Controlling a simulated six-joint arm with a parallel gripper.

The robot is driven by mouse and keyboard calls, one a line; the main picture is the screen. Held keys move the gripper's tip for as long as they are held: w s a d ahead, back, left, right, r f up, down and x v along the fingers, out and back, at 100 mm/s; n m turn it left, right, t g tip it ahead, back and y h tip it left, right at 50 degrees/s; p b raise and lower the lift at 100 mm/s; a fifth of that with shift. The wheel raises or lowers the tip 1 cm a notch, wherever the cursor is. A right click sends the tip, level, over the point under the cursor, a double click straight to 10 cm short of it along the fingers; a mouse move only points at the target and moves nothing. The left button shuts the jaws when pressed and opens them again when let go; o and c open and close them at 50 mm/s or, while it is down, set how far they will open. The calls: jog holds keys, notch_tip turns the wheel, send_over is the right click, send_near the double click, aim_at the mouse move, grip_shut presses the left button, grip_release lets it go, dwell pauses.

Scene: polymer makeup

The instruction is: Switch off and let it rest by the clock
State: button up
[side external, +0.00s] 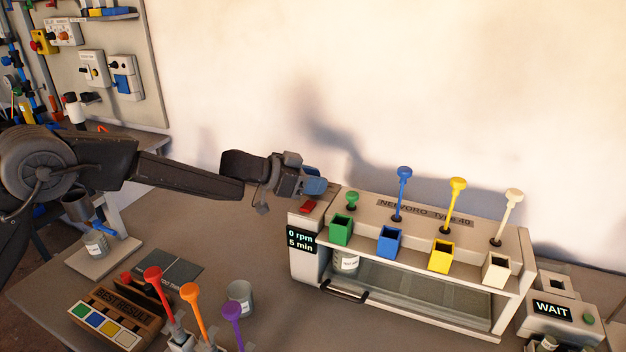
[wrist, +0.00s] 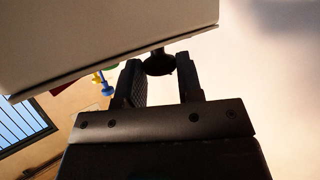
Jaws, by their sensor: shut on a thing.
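My gripper (side external: 316,186) is at the left end of the beige machine (side external: 420,222), just above the red switch (side external: 308,207) on its top. In the wrist view, my gripper (wrist: 162,80) has its fingers on either side of a dark round knob (wrist: 160,64) at the edge of a pale box, and is shut on it. Which part this knob is cannot be told from the side view. The machine's display (side external: 300,241) reads "0 rpm" and "5 min". A labelled beaker (side external: 346,263) stands inside the machine under the green hopper (side external: 342,229).
Green, blue, yellow and cream levers stand above matching hoppers along the machine. A box at right shows a "WAIT" display (side external: 552,310). Red, orange and purple spoons and an empty beaker (side external: 240,297) are in front. The table between the arm and machine is clear.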

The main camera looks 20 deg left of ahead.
jog(key=shift+n, duration=0.3)
jog(key=o, duration=0.9)
jog(key=v, duration=1.3)
jog(key=shift+s+r, duration=0.2)
jog(key=shift+s, duration=0.3)
